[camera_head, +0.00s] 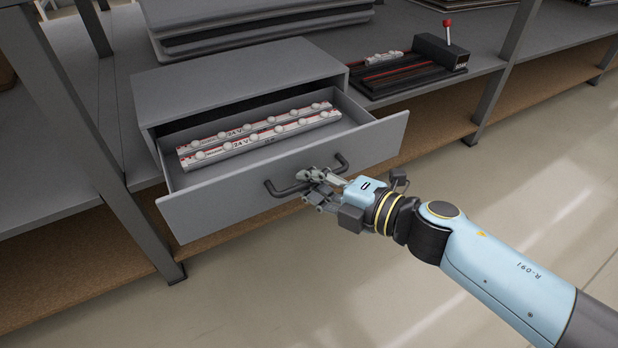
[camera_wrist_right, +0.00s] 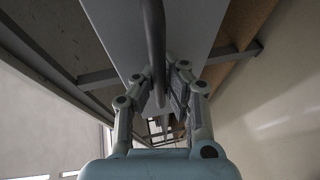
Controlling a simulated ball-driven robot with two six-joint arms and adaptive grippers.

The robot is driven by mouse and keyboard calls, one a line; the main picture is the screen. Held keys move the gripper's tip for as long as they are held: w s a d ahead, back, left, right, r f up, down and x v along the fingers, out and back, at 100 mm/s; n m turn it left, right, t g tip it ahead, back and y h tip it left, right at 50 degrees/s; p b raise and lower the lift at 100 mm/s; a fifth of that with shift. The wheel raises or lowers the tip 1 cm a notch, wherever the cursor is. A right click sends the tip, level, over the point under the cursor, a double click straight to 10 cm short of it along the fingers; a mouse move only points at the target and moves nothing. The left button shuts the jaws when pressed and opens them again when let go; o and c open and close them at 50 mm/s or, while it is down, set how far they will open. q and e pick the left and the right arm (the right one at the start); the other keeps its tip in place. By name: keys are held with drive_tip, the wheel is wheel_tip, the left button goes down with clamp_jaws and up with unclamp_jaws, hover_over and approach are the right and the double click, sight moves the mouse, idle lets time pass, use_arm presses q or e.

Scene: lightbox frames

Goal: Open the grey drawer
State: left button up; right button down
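The grey drawer (camera_head: 290,172) is pulled out of its grey cabinet (camera_head: 240,82), with its inside in plain view. Two light strips with round bulbs (camera_head: 260,134) lie in it. A dark bar handle (camera_head: 286,190) is on the drawer front. My right gripper (camera_head: 318,188) is at the middle of this handle, its fingers closed around the bar. In the right wrist view the handle (camera_wrist_right: 153,40) runs between the two fingers (camera_wrist_right: 160,80), which sit close on either side of it. My left gripper is in neither view.
The cabinet stands on a grey metal shelf (camera_head: 95,118) with upright posts. Flat grey cases (camera_head: 250,25) lie behind it. A black device with a red-knobbed lever (camera_head: 440,52) stands to the right. The floor (camera_head: 480,160) in front is clear.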

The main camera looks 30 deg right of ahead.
drive_tip(key=c, duration=1.4)
unclamp_jaws()
drive_tip(key=v, duration=1.2)
drive_tip(key=shift+r, duration=0.1)
